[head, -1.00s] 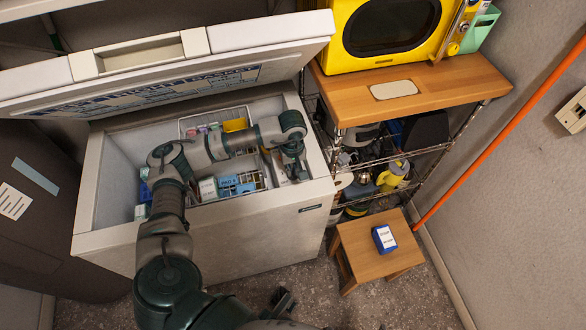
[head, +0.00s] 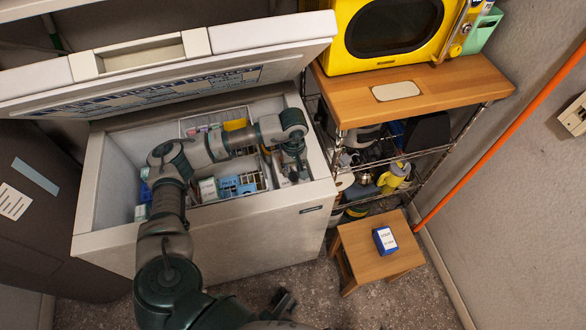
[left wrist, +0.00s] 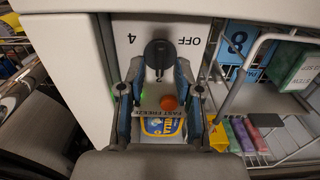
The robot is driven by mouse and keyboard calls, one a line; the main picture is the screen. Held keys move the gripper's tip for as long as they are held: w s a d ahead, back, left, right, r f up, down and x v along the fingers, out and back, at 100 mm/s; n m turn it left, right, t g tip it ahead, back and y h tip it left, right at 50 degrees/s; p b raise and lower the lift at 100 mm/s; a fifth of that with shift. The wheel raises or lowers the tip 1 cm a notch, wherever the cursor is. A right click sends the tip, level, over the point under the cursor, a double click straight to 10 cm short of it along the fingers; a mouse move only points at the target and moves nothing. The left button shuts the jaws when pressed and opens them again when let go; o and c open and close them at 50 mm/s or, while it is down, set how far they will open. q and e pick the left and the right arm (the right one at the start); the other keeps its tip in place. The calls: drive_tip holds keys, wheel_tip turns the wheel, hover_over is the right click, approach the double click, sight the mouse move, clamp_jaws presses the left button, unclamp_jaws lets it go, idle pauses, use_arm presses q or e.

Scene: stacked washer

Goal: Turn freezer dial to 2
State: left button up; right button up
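In the head view my left gripper (head: 293,168) is down inside the right end of the open chest freezer (head: 255,222), where the arm hides the dial. A dark part at the bottom of the head view looks like my right gripper (head: 284,303); its fingers are unclear.
An orange button (left wrist: 168,103) marked "FAST FREEZE" lies below the dial, between the fingers. A wire basket (left wrist: 240,85) with boxes is close on the right. The freezer lid (head: 170,75) stands raised. A stool (head: 360,245) and wire shelf (head: 420,150) stand to the right.

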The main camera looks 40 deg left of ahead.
sight(293, 171)
use_arm(q)
wheel_tip(293, 171, up, 11)
idle(0.3)
drive_tip(key=shift+a+f, duration=0.1)
drive_tip(key=shift+f, duration=0.05)
idle(0.3)
